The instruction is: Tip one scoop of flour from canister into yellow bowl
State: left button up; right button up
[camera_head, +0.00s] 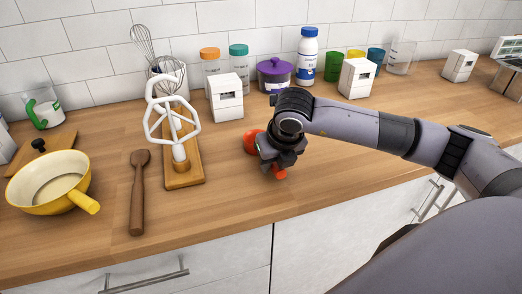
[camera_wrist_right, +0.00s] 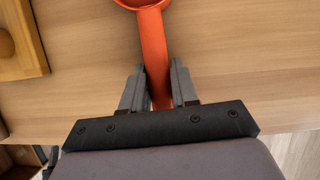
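An orange scoop (camera_head: 251,142) is at the middle of the counter, its round head to the left of my right gripper. In the right wrist view its handle (camera_wrist_right: 153,45) runs between the two fingers. My right gripper (camera_wrist_right: 158,88) is shut on this handle, with a finger close against each side. In the head view the right gripper (camera_head: 277,162) is low over the counter. The yellow bowl (camera_head: 22,190) with a side handle is at the far left. Jars with an orange lid (camera_head: 210,68) and a teal lid (camera_head: 239,62) stand at the back; I cannot tell which canister holds flour. My left gripper is out of view.
White boxes (camera_head: 226,98), a purple-lidded pot (camera_head: 275,76), a bottle (camera_head: 307,58) and cups line the back. The front counter near the gripper is clear.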

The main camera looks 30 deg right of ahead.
grip_shut()
jog(key=shift+r, duration=0.2)
jog(key=shift+r+p, duration=1.75)
jog(key=shift+r, duration=2.35)
